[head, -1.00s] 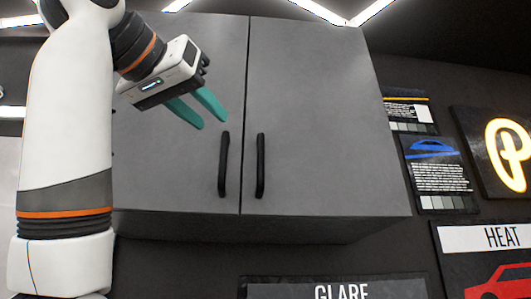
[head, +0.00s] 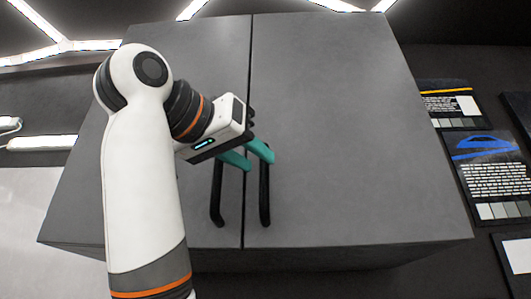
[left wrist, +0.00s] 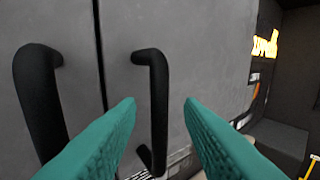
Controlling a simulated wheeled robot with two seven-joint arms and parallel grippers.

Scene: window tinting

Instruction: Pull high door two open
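A grey high cabinet has two doors side by side, the left door (head: 180,80) and the right door (head: 350,120), both shut. The left door's black bar handle (head: 217,195) and the right door's black bar handle (head: 265,200) stand upright beside the centre seam. My left gripper (head: 260,162) is open, its teal fingers at the upper part of the handles. In the left wrist view, the right handle (left wrist: 158,100) shows between the two fingertips, apart from the right one; I cannot tell how deep it sits. The left handle (left wrist: 38,100) is outside the fingers. My right gripper is out of view.
Posters (head: 487,170) hang on the dark wall right of the cabinet. Light strips (head: 40,143) show at the left. The space in front of the right door is clear.

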